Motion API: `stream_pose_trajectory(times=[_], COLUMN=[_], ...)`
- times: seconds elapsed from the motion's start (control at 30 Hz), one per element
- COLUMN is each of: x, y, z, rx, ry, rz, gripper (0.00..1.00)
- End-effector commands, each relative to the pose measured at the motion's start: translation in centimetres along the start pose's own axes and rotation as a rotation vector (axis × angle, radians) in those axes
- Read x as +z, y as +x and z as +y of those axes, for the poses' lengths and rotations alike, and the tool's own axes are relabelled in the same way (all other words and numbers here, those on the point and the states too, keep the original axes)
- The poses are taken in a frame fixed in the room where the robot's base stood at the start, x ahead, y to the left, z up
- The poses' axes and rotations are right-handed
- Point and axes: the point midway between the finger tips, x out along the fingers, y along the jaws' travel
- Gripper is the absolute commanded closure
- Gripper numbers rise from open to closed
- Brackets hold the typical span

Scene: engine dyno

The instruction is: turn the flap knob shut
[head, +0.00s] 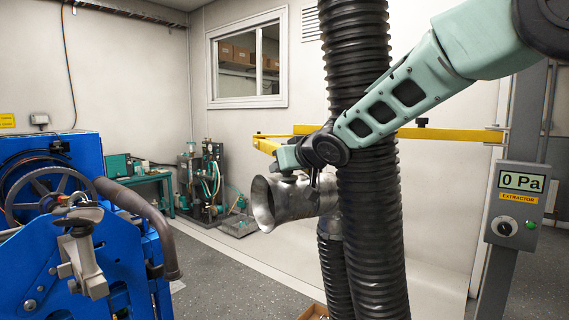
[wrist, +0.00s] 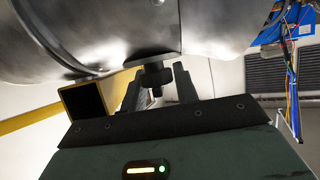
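The metal extraction nozzle (head: 285,202) hangs at the end of the black corrugated hose, its round mouth facing left. It fills the top of the wrist view (wrist: 130,30). The small dark flap knob (wrist: 155,75) hangs on a short stem below the nozzle; in the head view I cannot make it out. My gripper (wrist: 158,80) points up at the nozzle, with its two fingers apart, one on each side of the knob. It looks open; whether either finger touches the knob is hard to tell. In the head view my gripper (head: 313,178) is close against the nozzle's top.
The thick black hose (head: 365,200) stands right beside my arm. A yellow boom (head: 440,133) crosses behind it. An extractor box (head: 518,205) at right reads 0 Pa. A blue engine stand (head: 90,260) fills the lower left.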

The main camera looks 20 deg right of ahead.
Motion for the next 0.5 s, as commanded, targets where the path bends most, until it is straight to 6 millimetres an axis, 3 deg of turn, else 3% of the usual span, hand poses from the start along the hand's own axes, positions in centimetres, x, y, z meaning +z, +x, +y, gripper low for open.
stream_pose_trajectory(times=[0.27, 0.5], x=[-0.4, -0.7], y=[-0.5, -4.3], z=[0.1, 0.2], rx=[0.000, 0.001], ry=[0.002, 0.002], rz=[0.009, 0.013], gripper=[0.70, 0.70])
